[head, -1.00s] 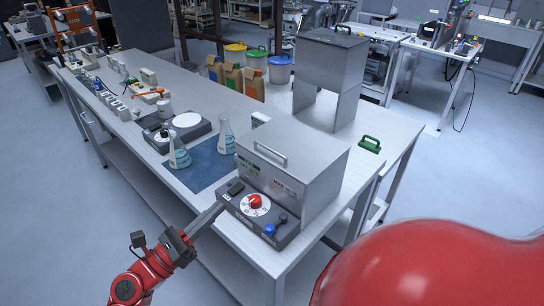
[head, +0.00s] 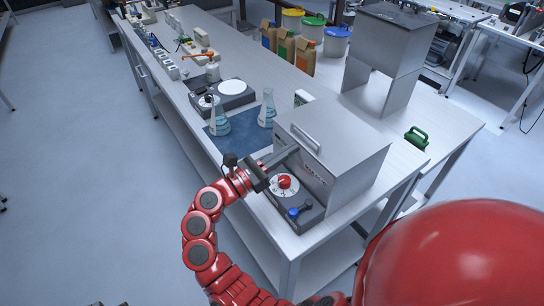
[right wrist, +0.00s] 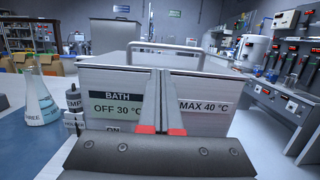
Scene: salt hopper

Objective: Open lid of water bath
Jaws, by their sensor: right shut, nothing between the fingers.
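The water bath (head: 352,172) is a grey metal box on the bench, with its lid (head: 335,125) down. A bar handle (head: 305,138) is on the lid near its front edge; it also shows in the right wrist view (right wrist: 165,46). The bath's front carries "BATH OFF 30 °C" and "MAX 40 °C" labels (right wrist: 117,104). My right gripper (head: 292,150) is shut and empty, close to the bath's front and just below the handle. In the right wrist view its fingers (right wrist: 160,74) stand together before the front panel; contact cannot be told. My left gripper is not in view.
A control panel with a red dial (head: 284,181) and a blue knob (head: 293,212) juts out below the bath's front. Two flasks (head: 219,118) stand on a blue mat left of it. A tall metal hopper (head: 388,55) and a green-handled item (head: 416,138) are behind.

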